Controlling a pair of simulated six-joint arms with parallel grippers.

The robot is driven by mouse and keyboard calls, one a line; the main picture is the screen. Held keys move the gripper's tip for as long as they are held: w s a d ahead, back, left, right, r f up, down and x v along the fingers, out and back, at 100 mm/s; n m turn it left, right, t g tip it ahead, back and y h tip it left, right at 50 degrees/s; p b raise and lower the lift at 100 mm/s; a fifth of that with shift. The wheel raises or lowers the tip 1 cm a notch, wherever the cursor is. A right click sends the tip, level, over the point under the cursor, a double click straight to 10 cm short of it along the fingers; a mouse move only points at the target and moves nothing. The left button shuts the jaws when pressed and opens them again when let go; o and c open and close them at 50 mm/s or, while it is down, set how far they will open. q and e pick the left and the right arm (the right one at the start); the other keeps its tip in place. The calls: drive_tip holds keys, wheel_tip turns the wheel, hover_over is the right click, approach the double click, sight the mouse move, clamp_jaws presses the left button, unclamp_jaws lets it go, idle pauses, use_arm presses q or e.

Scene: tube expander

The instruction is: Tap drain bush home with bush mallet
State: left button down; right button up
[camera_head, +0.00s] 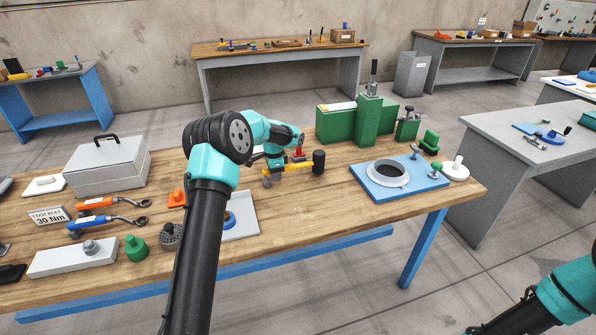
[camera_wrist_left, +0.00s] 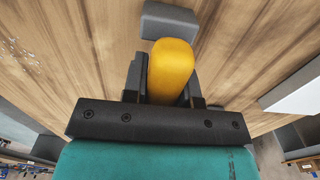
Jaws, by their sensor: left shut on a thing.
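The bush mallet has a yellow handle (camera_head: 301,167) and a black cylindrical head (camera_head: 318,161). My left gripper (camera_head: 279,171) is shut on the handle, with the head to its right, over the wooden bench. In the left wrist view the yellow handle (camera_wrist_left: 171,72) sits between the fingers, and a dark grey block, apparently the head (camera_wrist_left: 182,20), lies beyond it. A blue plate (camera_head: 372,188) at the bench's right carries a grey flanged ring (camera_head: 387,174) with a dark opening. Small metal parts (camera_head: 435,173) stand on the plate; I cannot tell which is the drain bush. My right gripper is out of view.
A green machine (camera_head: 366,122) stands behind the plate. A white knobbed disc (camera_head: 455,169) is right of it. A grey toolbox (camera_head: 107,166), an orange wrench (camera_head: 98,203) and a green knob (camera_head: 135,246) are at left. Bare wood lies between mallet and plate.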

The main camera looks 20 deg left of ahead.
use_arm(q)
drive_tip(key=shift+r, duration=2.75)
drive_tip(key=s+d+r, duration=0.7)
drive_tip(key=s+r, duration=0.4)
drive_tip(key=s, duration=0.1)
drive_tip(key=shift+s+d+r, duration=0.4)
idle(0.4)
idle(0.4)
drive_tip(key=d+f+n, duration=0.6)
drive_tip(key=d+f, duration=0.5)
drive_tip(key=d, duration=0.5)
drive_tip(key=shift+s+f, duration=0.15)
drive_tip(key=shift+f, duration=0.05)
drive_tip(key=shift+a, duration=0.1)
